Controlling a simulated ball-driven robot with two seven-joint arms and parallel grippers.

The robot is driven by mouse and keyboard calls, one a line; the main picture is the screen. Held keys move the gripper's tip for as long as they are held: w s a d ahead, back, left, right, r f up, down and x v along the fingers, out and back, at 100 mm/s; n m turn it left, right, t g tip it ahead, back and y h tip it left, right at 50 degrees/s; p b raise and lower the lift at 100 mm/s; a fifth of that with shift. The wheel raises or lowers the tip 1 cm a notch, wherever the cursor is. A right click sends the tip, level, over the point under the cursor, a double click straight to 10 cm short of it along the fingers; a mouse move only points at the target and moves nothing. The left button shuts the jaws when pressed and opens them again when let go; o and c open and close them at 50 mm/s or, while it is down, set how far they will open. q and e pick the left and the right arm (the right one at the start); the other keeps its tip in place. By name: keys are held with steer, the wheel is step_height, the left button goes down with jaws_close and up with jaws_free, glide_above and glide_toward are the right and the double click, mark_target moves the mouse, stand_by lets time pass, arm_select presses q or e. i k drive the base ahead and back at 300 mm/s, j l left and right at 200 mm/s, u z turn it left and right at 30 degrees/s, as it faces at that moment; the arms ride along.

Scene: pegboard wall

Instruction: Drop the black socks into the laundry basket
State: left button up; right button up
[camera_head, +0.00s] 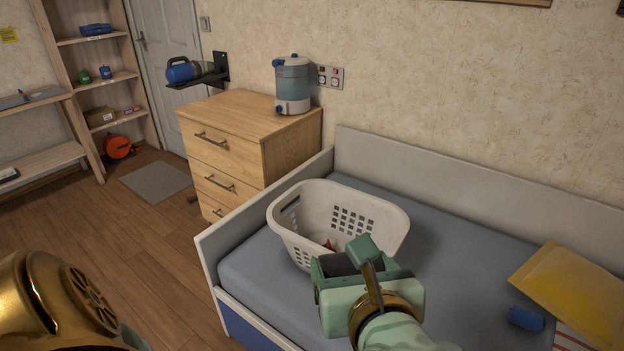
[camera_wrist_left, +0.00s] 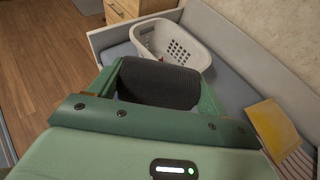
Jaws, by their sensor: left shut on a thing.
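The black socks (camera_wrist_left: 160,84) are a dark bundle between the fingers of my left gripper (camera_wrist_left: 158,88) in the left wrist view. In the head view my left gripper (camera_head: 345,263) is shut on them, and only a small dark part of the socks (camera_head: 337,265) shows. The white laundry basket (camera_head: 382,242) stands on the bed, with square holes in its sides. It also shows beyond the gripper in the left wrist view (camera_wrist_left: 197,53). In the head view the gripper overlaps the basket's near side. My right gripper is not in view.
A small reddish item (camera_head: 329,244) lies in the basket. The bed (camera_head: 460,262) has a raised back panel. A wooden dresser (camera_head: 235,140) bears a water dispenser (camera_head: 292,84).

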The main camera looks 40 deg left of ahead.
mark_target(330, 247)
steer(key=j+z, duration=0.15)
steer(key=j, duration=0.35)
steer(key=k+j+z, duration=0.1)
steer(key=j, duration=0.4)
steer(key=k+j+z, duration=0.15)
steer(key=j, duration=0.35)
